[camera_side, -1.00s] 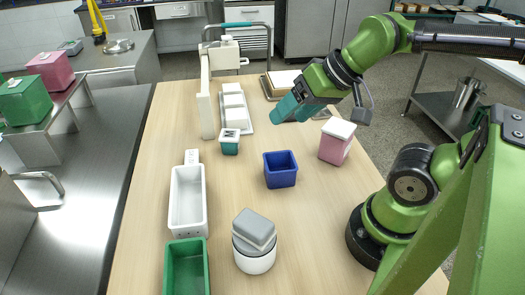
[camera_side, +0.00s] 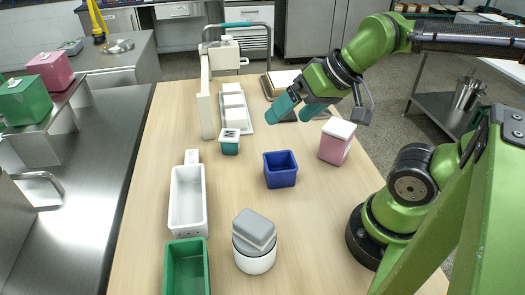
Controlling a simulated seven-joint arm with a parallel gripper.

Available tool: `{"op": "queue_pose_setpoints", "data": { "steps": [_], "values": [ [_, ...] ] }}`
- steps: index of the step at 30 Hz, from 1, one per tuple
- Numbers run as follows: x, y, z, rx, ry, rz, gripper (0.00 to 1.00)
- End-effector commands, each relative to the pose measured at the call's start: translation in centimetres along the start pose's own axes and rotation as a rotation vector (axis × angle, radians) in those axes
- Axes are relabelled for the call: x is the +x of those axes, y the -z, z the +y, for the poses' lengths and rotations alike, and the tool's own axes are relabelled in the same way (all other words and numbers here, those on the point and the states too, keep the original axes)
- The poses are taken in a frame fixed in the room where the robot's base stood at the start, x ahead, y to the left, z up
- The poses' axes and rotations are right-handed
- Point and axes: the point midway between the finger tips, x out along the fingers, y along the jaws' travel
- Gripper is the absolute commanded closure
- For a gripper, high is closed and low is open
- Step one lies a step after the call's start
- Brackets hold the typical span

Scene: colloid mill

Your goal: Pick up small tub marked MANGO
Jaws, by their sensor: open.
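A small teal tub (camera_side: 230,146) with a white top bearing a dark mark stands upright on the wooden table, left of centre. The mark is too small to read, so I cannot tell whether it says MANGO. A larger pink tub (camera_side: 335,148) with a white lid stands to the right, with no readable label. My gripper (camera_side: 289,117) has teal fingers. It is open and empty, above the table, up and to the right of the small teal tub and apart from it.
A blue open bin (camera_side: 280,171) stands mid-table. A white upright device (camera_side: 206,105) stands behind the teal tub, beside a tray of white blocks (camera_side: 233,100).

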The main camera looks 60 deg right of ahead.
Motion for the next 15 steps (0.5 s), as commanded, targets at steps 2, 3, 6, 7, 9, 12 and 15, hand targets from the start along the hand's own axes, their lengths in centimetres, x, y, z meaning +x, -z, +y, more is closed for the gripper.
{"op": "queue_pose_setpoints", "data": {
  "steps": [2, 3, 6, 7, 9, 12, 15],
  "values": [
    [0.0, 0.0, 0.0, 0.0, 0.0, 0.0, 0.08],
    [0.0, 0.0, 0.0, 0.0, 0.0, 0.0, 0.08],
    [0.0, 0.0, 0.0, 0.0, 0.0, 0.0, 0.08],
    [0.0, 0.1, 0.1, 0.003, -0.002, 0.001, 0.08],
    [0.5, 0.0, 0.6, 0.019, -0.019, -0.016, 0.08],
    [2.2, -0.1, 1.8, 0.064, -0.063, -0.078, 0.08],
    [4.7, -0.4, 2.8, 0.182, -0.089, -0.188, 0.08]
  ]
}}
